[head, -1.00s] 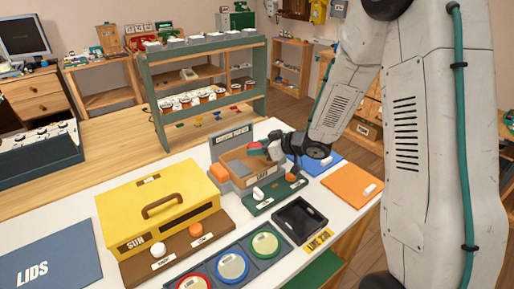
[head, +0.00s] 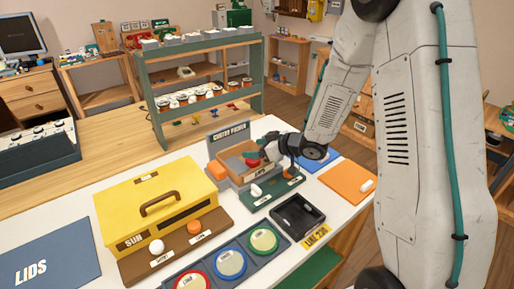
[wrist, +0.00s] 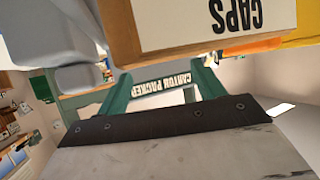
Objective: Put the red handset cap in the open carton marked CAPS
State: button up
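The red handset cap (head: 253,161) shows at the open top of the brown carton (head: 258,176), inside or just above it; which is not clear. My gripper (head: 268,153) is beside the cap at the carton's right. Its fingertips are small and partly hidden, so I cannot see whether they hold the cap. In the wrist view the carton (wrist: 125,35) fills the top, with its white CAPS label (wrist: 200,20) upside down. The cap is not clearly visible there.
The grey carton packer panel (head: 228,137) stands behind the carton. A yellow box (head: 150,205), a black tray (head: 298,216) and round coloured pads (head: 230,263) are nearby. Blue and orange mats (head: 347,185) lie to the right. A green-framed shelf (head: 205,65) stands behind.

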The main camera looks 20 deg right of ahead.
jog(key=shift+r, duration=0.45)
jog(key=s+d+r+m+g+h, duration=0.1)
jog(key=s+d+r+m+h, duration=0.5)
jog(key=s+d+r+h, duration=0.8)
jog(key=s+a+r+m+g+y, duration=0.1)
jog(key=s+a, duration=0.4)
jog(key=s, duration=0.7)
jog(key=s+a+r+g+y, duration=0.3)
jog(key=s+a+g, duration=0.3)
jog(key=s, duration=0.5)
jog(key=shift+s+r+m+g+y, duration=0.15)
jog(key=shift+s+m+g+y, duration=0.2)
jog(key=shift+y, duration=0.55)
